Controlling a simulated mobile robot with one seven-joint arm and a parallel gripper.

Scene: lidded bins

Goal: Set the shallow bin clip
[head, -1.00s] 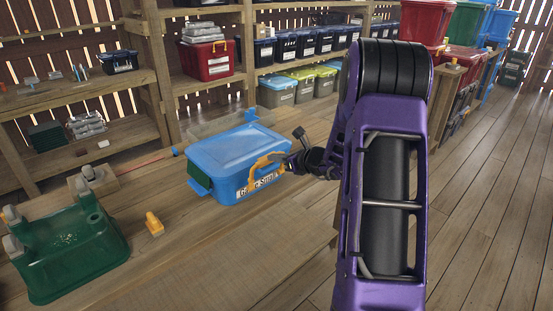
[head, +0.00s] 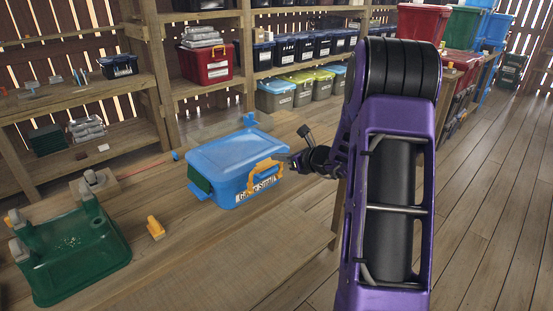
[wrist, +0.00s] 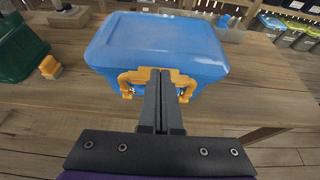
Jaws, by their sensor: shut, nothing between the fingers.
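The shallow blue bin (head: 225,190) stands on the wooden bench with its blue lid (head: 237,152) on top. A yellow-orange clip (head: 251,182) spans the bin's labelled front face just under the lid's rim. In the wrist view the clip (wrist: 128,82) lies along the near side of the blue lid (wrist: 160,42), one leg hanging at each side of my fingers. My gripper (head: 281,161) is shut and empty at the clip's upper bar; in the wrist view its fingertips (wrist: 160,72) overlap that bar. I cannot tell whether they touch it. The fingers hide the clip's middle.
A green bin (head: 72,258) with grey and orange clips stands at the left. A loose orange clip (head: 155,228) lies between the bins. A clear container (wrist: 190,14) stands behind the blue bin. The bench front (head: 230,255) is clear.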

